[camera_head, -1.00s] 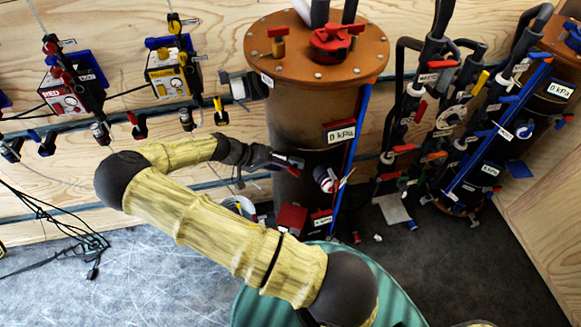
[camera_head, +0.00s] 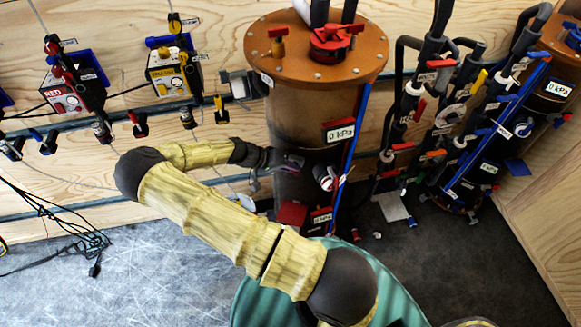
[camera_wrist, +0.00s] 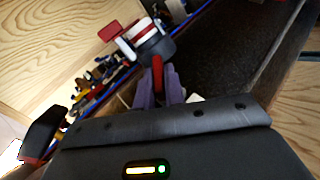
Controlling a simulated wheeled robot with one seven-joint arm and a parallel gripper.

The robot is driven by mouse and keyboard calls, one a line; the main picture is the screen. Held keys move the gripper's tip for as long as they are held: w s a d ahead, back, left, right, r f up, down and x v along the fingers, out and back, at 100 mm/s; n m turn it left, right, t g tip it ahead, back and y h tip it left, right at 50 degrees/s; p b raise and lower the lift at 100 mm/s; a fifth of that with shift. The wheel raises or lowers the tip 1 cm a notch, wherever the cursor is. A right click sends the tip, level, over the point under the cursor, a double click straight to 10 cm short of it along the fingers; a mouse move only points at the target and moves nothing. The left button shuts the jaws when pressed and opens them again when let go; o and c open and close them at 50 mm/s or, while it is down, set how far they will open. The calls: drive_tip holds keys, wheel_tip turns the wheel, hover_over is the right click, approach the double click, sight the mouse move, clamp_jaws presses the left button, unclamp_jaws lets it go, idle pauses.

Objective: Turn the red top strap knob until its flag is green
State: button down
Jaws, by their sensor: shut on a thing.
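My gripper (camera_head: 290,163) is at the front of the tall brown filter tank (camera_head: 288,110), at mid height. In the wrist view its two purple fingers (camera_wrist: 159,85) are closed around a narrow red piece (camera_wrist: 157,68), which looks like the red top strap knob. The piece sticks up between the fingertips, with the dark tank wall behind it. The fingers hide its lower part. I cannot make out the knob's flag or its colour in either view.
A red and white valve (camera_head: 323,177) is just right of my gripper; a red and white fitting also shows ahead in the wrist view (camera_wrist: 143,36). A "0 kPa" display (camera_head: 339,133) is above it. Pipes with coloured valves (camera_head: 430,110) stand at the right.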

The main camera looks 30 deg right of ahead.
drive_tip(key=shift+f+b, duration=0.15)
drive_tip(key=shift+b, duration=0.15)
drive_tip(key=g+h+b, duration=0.1)
drive_tip(key=h+b, duration=0.1)
drive_tip(key=b, duration=0.1)
drive_tip(key=shift+w+f+n+g, duration=0.1)
drive_tip(key=shift+f+n+g, duration=0.15)
drive_tip(key=shift+n+g, duration=0.15)
drive_tip(key=shift+a+n+g+h+b, duration=0.1)
drive_tip(key=shift+n+g+h+b, duration=0.25)
drive_tip(key=shift+h+b, duration=0.7)
drive_tip(key=shift+g+b, duration=0.35)
drive_tip(key=shift+b, duration=0.15)
drive_tip(key=shift+r+h, duration=0.1)
drive_tip(key=shift+h, duration=0.15)
drive_tip(key=c, duration=1.5)
unclamp_jaws()
